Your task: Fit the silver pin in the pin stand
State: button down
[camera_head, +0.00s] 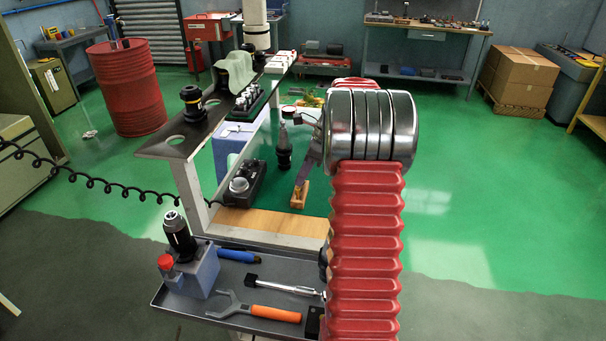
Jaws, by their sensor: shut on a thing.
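My red ribbed arm with its silver-banded joint rises through the right middle of the view and covers what lies behind it. I cannot pick out the silver pin or what the gripper holds. No pin stand can be identified for certain. A small wooden block (300,194) on the cart's green middle area, left of my arm, has a grey slanted piece above it, whose nature is unclear.
The cart's lower tray (172,302) holds a blue-grey block (204,271) with a red knob, an orange-handled wrench (275,313) and a silver-shafted tool (285,286). A black tool holder (284,152) stands left of my arm. Open green floor lies at right.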

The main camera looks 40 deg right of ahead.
jog(key=shift+f, duration=0.2)
dwell(0.4)
jog(key=c, duration=1.7)
grip_release()
jog(key=v, duration=1.3)
jog(key=shift+s+d+r, duration=0.1)
jog(key=shift+s+r, duration=0.1)
jog(key=shift+r, duration=0.1)
jog(key=shift+n, duration=0.3)
